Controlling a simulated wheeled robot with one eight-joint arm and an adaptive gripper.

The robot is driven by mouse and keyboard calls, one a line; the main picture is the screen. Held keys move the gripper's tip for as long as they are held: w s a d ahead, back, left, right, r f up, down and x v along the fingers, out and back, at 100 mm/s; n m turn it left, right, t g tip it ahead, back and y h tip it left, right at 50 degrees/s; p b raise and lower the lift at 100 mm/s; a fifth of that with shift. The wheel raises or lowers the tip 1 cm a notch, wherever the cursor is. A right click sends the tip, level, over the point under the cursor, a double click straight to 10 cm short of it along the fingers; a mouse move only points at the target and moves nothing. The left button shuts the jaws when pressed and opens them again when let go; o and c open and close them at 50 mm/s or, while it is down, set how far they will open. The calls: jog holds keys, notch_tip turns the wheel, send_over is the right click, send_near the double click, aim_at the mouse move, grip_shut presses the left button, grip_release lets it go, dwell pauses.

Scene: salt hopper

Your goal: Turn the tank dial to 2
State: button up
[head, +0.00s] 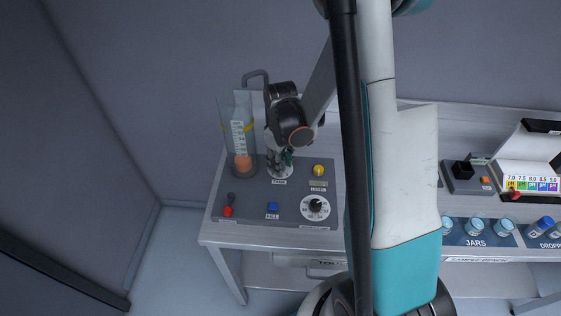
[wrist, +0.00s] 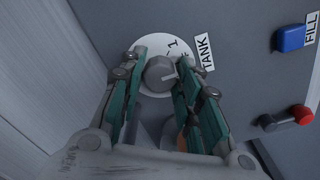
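The tank dial is a round grey knob (wrist: 160,74) on a white disc (wrist: 151,47), beside a TANK label (wrist: 204,52) in the wrist view. A 1 shows on the disc; the other marks are partly hidden by the right finger. A faint pale line on the knob points toward that finger. My gripper (wrist: 160,62) has one teal-lined finger on each side of the knob, with a narrow gap at the left; contact on the right cannot be told. In the head view my gripper (head: 284,160) points down over the TANK spot and hides the knob.
A clear cylinder (head: 238,112) stands just left of my gripper. A yellow knob (head: 319,169), a black-and-white dial (head: 315,207), a blue FILL button (head: 272,207) and a red-tipped lever (head: 228,211) share the panel. Jars (head: 476,227) stand farther right.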

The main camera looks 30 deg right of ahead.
jog(key=c, duration=0.4)
jog(key=shift+o, duration=0.2)
jog(key=shift+m, duration=0.3)
jog(key=m+b, duration=0.2)
jog(key=m, duration=0.1)
jog(key=shift+f+m, duration=0.1)
jog(key=shift+m, duration=0.2)
jog(key=m+b, duration=0.2)
jog(key=m, duration=0.2)
jog(key=shift+m, duration=0.3)
jog(key=o, duration=1.1)
